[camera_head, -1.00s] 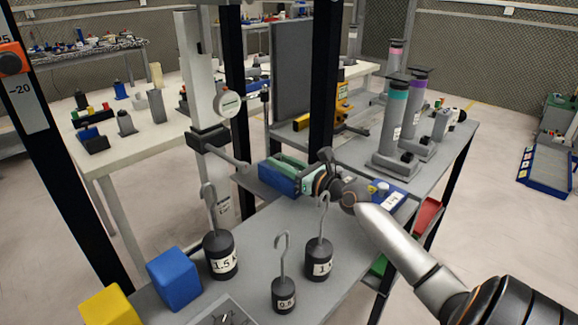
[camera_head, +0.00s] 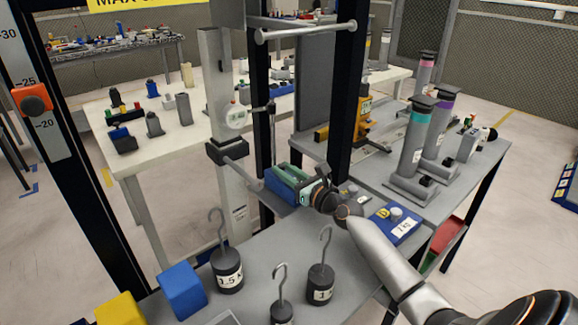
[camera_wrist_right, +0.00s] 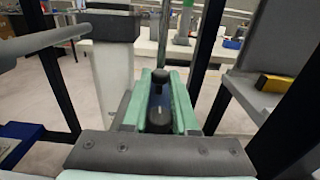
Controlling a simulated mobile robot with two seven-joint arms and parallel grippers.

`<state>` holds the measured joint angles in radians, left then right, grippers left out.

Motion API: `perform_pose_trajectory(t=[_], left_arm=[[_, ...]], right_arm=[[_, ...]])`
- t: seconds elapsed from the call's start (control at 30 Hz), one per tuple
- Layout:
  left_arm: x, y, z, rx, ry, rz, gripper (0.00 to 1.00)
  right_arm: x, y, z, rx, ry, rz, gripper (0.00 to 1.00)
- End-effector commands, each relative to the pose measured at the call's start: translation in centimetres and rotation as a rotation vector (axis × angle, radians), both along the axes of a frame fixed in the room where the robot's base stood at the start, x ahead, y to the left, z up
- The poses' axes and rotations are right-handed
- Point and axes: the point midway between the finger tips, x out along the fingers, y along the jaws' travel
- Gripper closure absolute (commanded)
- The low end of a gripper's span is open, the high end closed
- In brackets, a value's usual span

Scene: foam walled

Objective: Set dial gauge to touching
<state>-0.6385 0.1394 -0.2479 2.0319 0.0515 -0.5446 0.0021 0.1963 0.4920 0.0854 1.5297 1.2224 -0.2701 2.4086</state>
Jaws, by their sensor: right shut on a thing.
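The dial gauge (camera_head: 236,117) has a round white face and hangs on a thin dark rod (camera_head: 272,140) in the head view. It overlaps the pale upright column (camera_head: 216,80). A dark block (camera_head: 226,151) with a grey bar sits on the column below it. My right gripper (camera_head: 292,178), with green fingers, is shut on a blue base (camera_head: 278,189) at the foot of the rod. In the right wrist view the gripper (camera_wrist_right: 158,100) has a dark knob between its fingers. I cannot tell whether the gauge tip touches anything. My left gripper is out of view.
Hooked weights (camera_head: 228,270) stand on the front of the grey table (camera_head: 270,245), with a blue block (camera_head: 182,290) and a yellow block (camera_head: 120,310) to the left. A black post (camera_head: 345,95) rises behind my gripper. Grey cylinders (camera_head: 414,140) stand on the right table.

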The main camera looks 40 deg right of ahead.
Motion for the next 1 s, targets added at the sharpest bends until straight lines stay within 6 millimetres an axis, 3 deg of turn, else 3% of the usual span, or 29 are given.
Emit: perform_pose_trajectory(t=[0.23, 0.27, 0.5, 0.8, 1.0], left_arm=[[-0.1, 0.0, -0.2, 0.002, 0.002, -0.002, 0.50], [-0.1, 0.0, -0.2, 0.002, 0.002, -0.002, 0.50], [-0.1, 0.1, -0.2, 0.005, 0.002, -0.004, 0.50], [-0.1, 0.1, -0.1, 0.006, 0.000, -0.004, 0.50], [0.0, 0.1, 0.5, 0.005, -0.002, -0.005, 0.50]], right_arm=[[0.0, -0.1, -0.1, -0.002, 0.002, -0.002, 1.00], [0.0, -0.1, -0.1, -0.001, 0.002, -0.002, 0.70], [0.0, -0.1, 0.0, 0.000, 0.000, -0.001, 0.44], [-0.2, -0.1, 0.0, 0.000, 0.000, -0.001, 0.44], [-2.1, -0.2, 0.0, 0.002, 0.001, 0.000, 0.44]])
